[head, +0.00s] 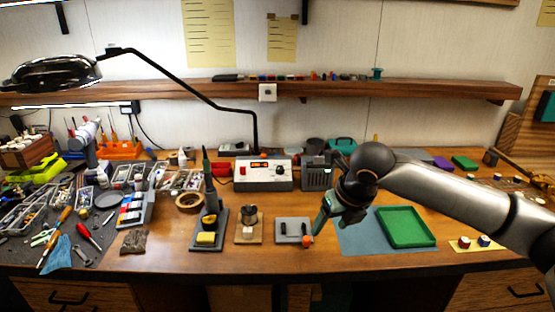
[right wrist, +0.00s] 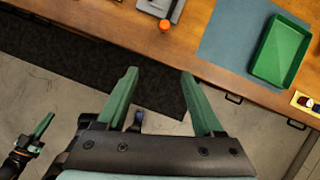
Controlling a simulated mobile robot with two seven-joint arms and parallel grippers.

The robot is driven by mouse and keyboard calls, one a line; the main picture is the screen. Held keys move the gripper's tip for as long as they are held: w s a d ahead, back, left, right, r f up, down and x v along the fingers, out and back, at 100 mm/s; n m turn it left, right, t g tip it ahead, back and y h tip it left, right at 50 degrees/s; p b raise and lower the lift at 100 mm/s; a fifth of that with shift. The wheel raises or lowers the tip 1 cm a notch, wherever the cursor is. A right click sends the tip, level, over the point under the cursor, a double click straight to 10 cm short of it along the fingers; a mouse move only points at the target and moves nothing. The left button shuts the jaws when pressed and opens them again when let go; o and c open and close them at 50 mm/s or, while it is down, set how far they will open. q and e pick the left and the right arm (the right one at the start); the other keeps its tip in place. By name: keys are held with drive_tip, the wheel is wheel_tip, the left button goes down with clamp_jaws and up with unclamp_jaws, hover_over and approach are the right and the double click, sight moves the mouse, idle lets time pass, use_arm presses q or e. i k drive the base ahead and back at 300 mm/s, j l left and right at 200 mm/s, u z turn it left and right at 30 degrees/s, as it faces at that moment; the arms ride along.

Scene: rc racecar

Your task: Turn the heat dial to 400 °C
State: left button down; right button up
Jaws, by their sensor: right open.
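The soldering station (head: 263,185) is a white and grey box at the back middle of the bench in the head view. Its front has a lit orange display, a red switch at the left and a small dark dial (head: 281,171) at the right; the dial's setting is too small to read. My right gripper (head: 318,226) is open and empty, in front of the station and to its right, pointing down near the bench's front. In the right wrist view its two green fingers (right wrist: 158,75) are spread with nothing between them. My left gripper (right wrist: 43,128) shows only at the lower left there, small, its jaws unclear.
A soldering iron in its stand (head: 208,225), a grey pad (head: 293,237) and an orange-capped item (head: 307,242) stand in front of the station. A green tray (head: 406,227) lies on a blue mat (head: 362,235) at right. A lamp arm (head: 190,82) hangs above.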

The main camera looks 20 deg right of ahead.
sight(280, 171)
drive_tip(key=i, duration=1.3)
